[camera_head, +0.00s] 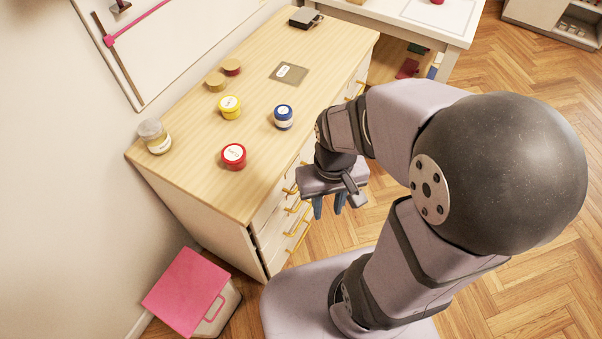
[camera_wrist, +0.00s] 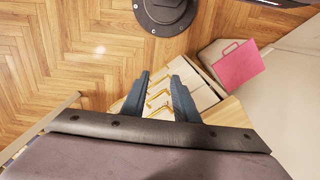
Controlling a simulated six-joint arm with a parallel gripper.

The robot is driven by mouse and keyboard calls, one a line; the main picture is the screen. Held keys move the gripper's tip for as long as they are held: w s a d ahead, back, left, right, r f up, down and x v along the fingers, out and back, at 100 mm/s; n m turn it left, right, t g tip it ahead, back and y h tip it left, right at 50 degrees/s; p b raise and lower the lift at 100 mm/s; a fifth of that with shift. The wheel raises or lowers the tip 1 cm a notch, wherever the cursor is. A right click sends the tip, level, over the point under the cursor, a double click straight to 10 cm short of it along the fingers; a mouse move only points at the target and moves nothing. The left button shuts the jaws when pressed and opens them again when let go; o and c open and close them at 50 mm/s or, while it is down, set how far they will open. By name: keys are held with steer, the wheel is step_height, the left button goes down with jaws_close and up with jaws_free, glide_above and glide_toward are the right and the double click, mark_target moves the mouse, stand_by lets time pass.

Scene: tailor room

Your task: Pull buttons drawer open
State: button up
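The wooden-topped dresser (camera_head: 200,136) has a front of white drawers with yellow handles, partly hidden by my arm. A lower handle (camera_head: 298,228) shows below my gripper. I cannot read any drawer label, so I cannot tell which is the buttons drawer. All visible drawers look shut. My gripper (camera_head: 328,210) is open and empty, in front of the drawer fronts, pointing down. In the wrist view the two blue fingers (camera_wrist: 160,88) are well apart, and several yellow handles (camera_wrist: 160,98) show beyond and between them. I see no contact with a handle.
A pink-lidded bin (camera_head: 190,290) stands on the floor beside the dresser.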

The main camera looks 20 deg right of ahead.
steer(key=w+d+f+m+g+y+b, duration=0.1)
steer(key=w+f+b, duration=0.2)
steer(key=f, duration=0.3)
steer(key=w+d+f+m+b, duration=0.1)
steer(key=w+f+m+b, duration=0.1)
steer(key=f, duration=0.4)
steer(key=w+r+m+t, duration=0.3)
steer(key=w+m, duration=0.3)
steer(key=w, duration=0.7)
steer(key=shift+w+y, duration=0.3)
steer(key=shift+w, duration=0.05)
step_height(320, 180, down, 7)
steer(key=shift+w+a+f, duration=0.15)
steer(key=shift+w+a, duration=0.3)
steer(key=shift+c, duration=0.3)
jaws_close()
